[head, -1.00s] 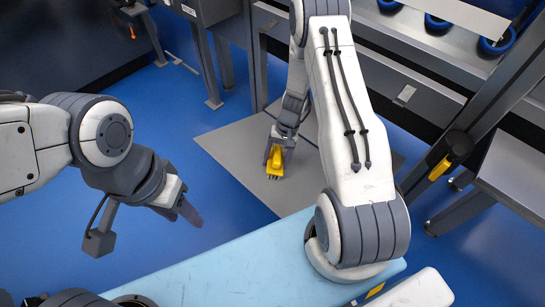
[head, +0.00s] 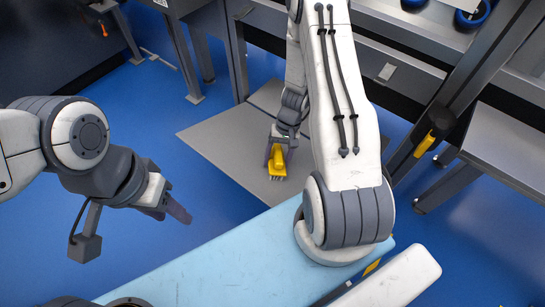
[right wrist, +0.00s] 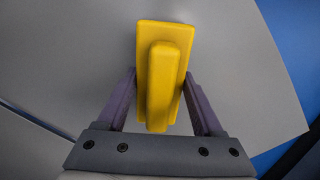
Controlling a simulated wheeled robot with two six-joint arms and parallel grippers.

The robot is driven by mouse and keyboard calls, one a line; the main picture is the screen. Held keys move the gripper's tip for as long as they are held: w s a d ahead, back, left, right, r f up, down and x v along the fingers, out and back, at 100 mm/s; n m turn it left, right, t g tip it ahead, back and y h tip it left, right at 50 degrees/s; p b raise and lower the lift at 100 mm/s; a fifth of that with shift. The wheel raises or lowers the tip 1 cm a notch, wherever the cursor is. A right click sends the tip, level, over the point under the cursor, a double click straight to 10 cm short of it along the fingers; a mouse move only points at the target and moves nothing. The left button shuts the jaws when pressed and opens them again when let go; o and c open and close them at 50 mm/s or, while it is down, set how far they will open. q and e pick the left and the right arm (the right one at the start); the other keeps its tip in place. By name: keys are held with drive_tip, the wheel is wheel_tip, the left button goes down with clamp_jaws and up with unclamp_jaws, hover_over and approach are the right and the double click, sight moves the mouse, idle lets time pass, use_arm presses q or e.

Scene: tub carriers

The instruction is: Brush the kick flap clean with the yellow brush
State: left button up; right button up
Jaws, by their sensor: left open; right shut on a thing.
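The kick flap looks to be the flat grey panel (head: 222,138) low over the blue floor in the middle of the head view. My right arm hides part of it. My right gripper (head: 279,150) is shut on the yellow brush (head: 278,166), whose bristles point down over the panel. I cannot tell if they touch it. In the right wrist view the brush (right wrist: 180,38) has its raised handle between the two fingers (right wrist: 160,100), with the grey panel behind. My left gripper (head: 178,212) is open and empty, over the blue floor at left.
A grey bench (head: 500,155) on legs stands at right, by a dark post with a yellow-handled thing (head: 425,144). A grey frame with blue-rimmed wheels (head: 470,18) runs along the back. Blue floor (head: 215,235) is clear at left.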

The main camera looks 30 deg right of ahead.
sight(292, 179)
drive_tip(key=shift+s+d+f+b, duration=0.1)
drive_tip(key=shift+s+d+b, duration=0.2)
drive_tip(key=shift+s, duration=0.3)
drive_tip(key=shift+s+d+f+b, duration=0.1)
drive_tip(key=shift+s+d+b, duration=0.05)
drive_tip(key=shift+s+b, duration=0.35)
drive_tip(key=shift+s+d+b, duration=0.25)
drive_tip(key=shift+s, duration=0.55)
drive_tip(key=shift+s+d+b, duration=0.2)
drive_tip(key=shift+s+d, duration=0.05)
drive_tip(key=shift+s, duration=0.5)
drive_tip(key=shift+s+d+r, duration=0.15)
drive_tip(key=shift+s+d, duration=0.2)
drive_tip(key=shift+s, duration=0.3)
drive_tip(key=p+v, duration=0.6)
drive_tip(key=shift+w+d+r, duration=0.1)
drive_tip(key=p+v, duration=0.2)
drive_tip(key=p, duration=0.1)
drive_tip(key=shift+d+r, duration=0.1)
drive_tip(key=shift+r, duration=0.3)
